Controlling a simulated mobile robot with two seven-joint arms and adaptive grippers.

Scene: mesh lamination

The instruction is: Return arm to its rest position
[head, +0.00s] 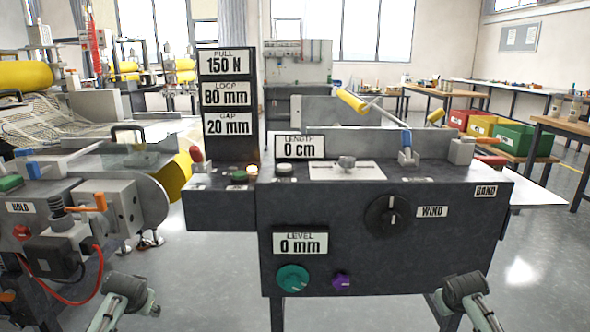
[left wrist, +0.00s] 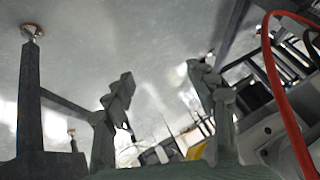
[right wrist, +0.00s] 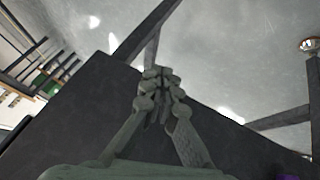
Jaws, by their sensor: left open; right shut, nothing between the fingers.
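My left gripper (left wrist: 163,84) shows in the left wrist view with its two fingers spread wide and nothing between them. Behind it are the grey floor and dark machine legs. My right gripper (right wrist: 160,76) shows in the right wrist view with its fingertips together and nothing held. It appears in front of a dark panel of the machine; I cannot tell the distance. In the head view, parts of my two arms show low at the bottom left and bottom right, below the main control panel (head: 375,260). The fingers cannot be made out there.
The dark console carries a teal knob (head: 293,279), a purple knob (head: 341,281) and a black WIND dial (head: 387,215). A HOLD station with a red cable (head: 97,285) stands at left; the cable (left wrist: 277,75) curves near my left gripper. Open floor lies between the stations.

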